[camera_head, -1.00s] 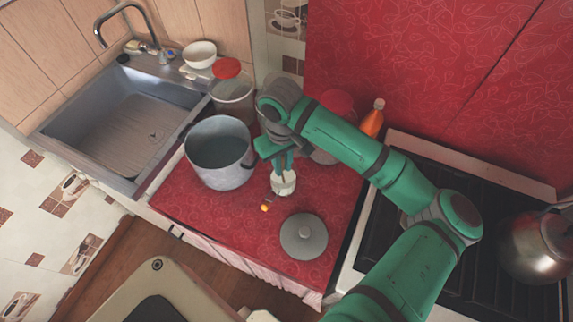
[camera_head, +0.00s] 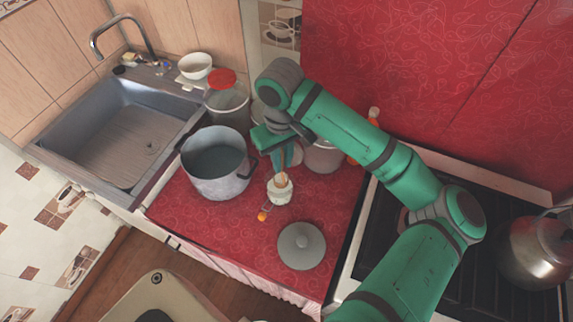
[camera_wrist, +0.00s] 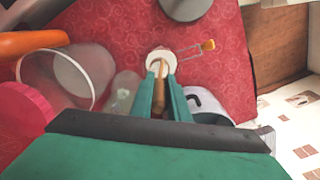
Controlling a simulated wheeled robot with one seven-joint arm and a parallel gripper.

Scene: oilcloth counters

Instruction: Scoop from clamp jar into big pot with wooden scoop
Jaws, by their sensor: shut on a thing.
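My gripper (camera_head: 284,162) is shut on the handle of the wooden scoop (camera_wrist: 161,72) and hangs above the small, pale, round clamp jar (camera_head: 280,192). The scoop points down into the jar's mouth; its lower end is hidden. In the wrist view the jar (camera_wrist: 153,67) shows as a white ring beyond the fingertips. The big grey pot (camera_head: 222,184) stands open to the left of the jar. Its inside looks dark, and I cannot tell what is in it. Its rim partly shows beside my gripper in the wrist view (camera_wrist: 207,101).
A grey pot lid (camera_head: 301,246) lies in front of the jar. A small orange-tipped item (camera_head: 263,216) lies beside the jar. A red-lidded container (camera_head: 227,102) stands behind the pot, and a clear container (camera_head: 323,157) is right of my gripper. The sink (camera_head: 120,135) is left.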

